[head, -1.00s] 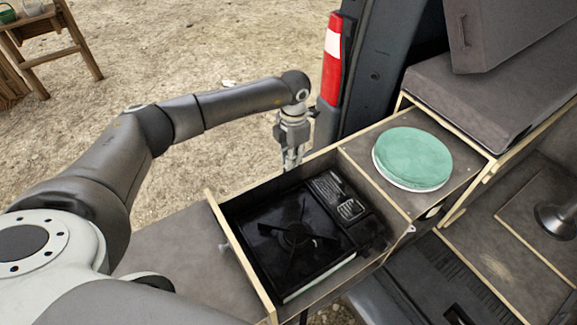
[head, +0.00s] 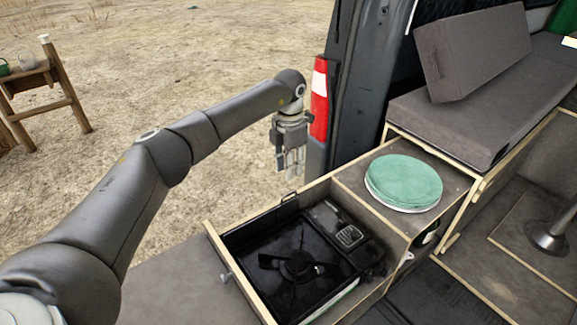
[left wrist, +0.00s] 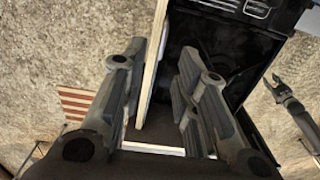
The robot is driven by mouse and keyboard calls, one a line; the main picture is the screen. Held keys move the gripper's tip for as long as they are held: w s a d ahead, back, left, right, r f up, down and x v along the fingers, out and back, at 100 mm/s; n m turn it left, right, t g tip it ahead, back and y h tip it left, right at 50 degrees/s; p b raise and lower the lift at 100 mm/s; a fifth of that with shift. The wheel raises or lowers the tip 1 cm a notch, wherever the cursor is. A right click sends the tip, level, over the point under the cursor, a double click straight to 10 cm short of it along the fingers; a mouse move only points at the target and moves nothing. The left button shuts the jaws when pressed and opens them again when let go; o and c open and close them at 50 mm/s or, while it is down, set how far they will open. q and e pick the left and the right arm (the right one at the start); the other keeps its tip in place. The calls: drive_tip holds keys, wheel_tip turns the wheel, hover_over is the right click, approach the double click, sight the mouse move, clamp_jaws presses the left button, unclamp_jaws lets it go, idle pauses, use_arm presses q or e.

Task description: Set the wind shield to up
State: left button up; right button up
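The black camping stove (head: 297,262) sits in the pulled-out drawer (head: 240,272), its burner and pan support facing up. I cannot make out a raised wind shield panel around the burner. My left gripper (head: 290,168) hangs above and beyond that edge, apart from the stove. In the left wrist view my left gripper (left wrist: 163,75) has its fingers spread and empty, with a pale drawer edge (left wrist: 153,65) showing between them. A dark forked tip, seemingly my right gripper (left wrist: 279,86), shows at the right there.
The van's pillar with the red tail light (head: 320,105) rises close right of my left gripper. Cushions (head: 473,48) lie behind. Open sandy ground is at the left, with a wooden table (head: 40,85).

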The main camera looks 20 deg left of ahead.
use_arm(q)
wheel_tip(320, 180, up, 12)
idle(0.5)
drive_tip(key=shift+w, duration=0.1)
